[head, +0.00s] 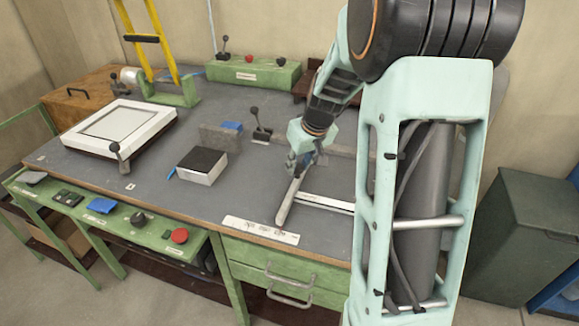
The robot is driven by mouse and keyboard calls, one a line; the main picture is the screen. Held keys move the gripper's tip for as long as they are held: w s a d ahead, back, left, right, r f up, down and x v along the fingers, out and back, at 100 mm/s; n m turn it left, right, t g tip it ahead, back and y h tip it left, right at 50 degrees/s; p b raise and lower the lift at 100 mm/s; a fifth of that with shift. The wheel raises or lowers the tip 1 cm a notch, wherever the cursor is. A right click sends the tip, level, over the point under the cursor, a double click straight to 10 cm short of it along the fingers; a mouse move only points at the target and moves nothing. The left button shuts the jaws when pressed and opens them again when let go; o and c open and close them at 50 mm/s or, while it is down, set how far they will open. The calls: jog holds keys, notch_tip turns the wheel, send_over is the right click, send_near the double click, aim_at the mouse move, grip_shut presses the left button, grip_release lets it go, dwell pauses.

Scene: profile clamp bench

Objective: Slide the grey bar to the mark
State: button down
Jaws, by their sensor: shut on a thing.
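A pale grey bar (290,202) lies on the dark bench top, running from the front edge area back to my gripper. My gripper (301,172) is low over the bench, shut on the bar's far part; its fingertips are small and partly hidden by my wrist. A second light bar or strip (327,202) lies to the right, running off at an angle behind my arm. A white strip with dark lettering (260,230) lies at the front edge, left of the bar's near end. I cannot tell which marking is the mark.
A black-topped white box (202,166), a grey block (220,138) and a black-handled lever clamp (261,130) stand left of my gripper. A white framed panel (118,128) is farther left. A green control box (254,73) stands behind. My arm hides the bench's right side.

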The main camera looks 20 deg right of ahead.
jog(key=c, duration=1.6)
grip_release()
jog(key=v, duration=1.2)
jog(key=shift+d, duration=0.15)
